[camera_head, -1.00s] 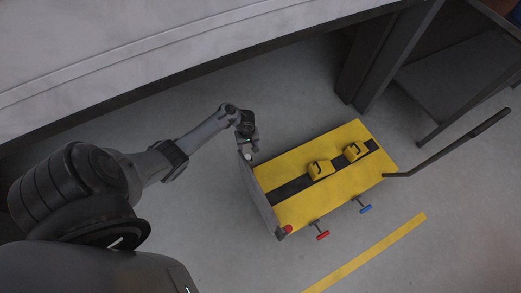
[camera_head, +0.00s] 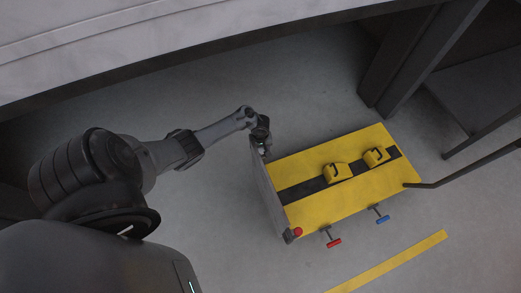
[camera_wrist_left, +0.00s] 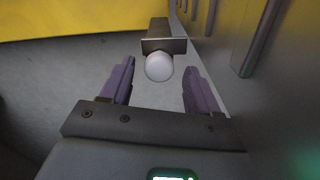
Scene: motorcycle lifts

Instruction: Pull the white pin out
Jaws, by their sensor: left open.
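The white pin shows a round white knob (camera_wrist_left: 158,67) in the left wrist view, in front of a dark bracket on the yellow lift. My left gripper (camera_wrist_left: 160,78) is open, with its two purple-grey fingers on either side of the knob. In the head view my left gripper (camera_head: 262,145) is at the upper end of the grey end plate (camera_head: 268,188) of the yellow lift (camera_head: 345,202). There the pin is mostly hidden by the gripper. My right gripper is not in view.
The lift carries two yellow blocks with black handles, (camera_head: 337,173) and (camera_head: 376,156). A red knob (camera_head: 297,232), a red T-handle (camera_head: 333,243) and a blue T-handle (camera_head: 382,219) are along its near side. A grey bench (camera_head: 150,45) and dark posts stand behind. Floor in front is clear.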

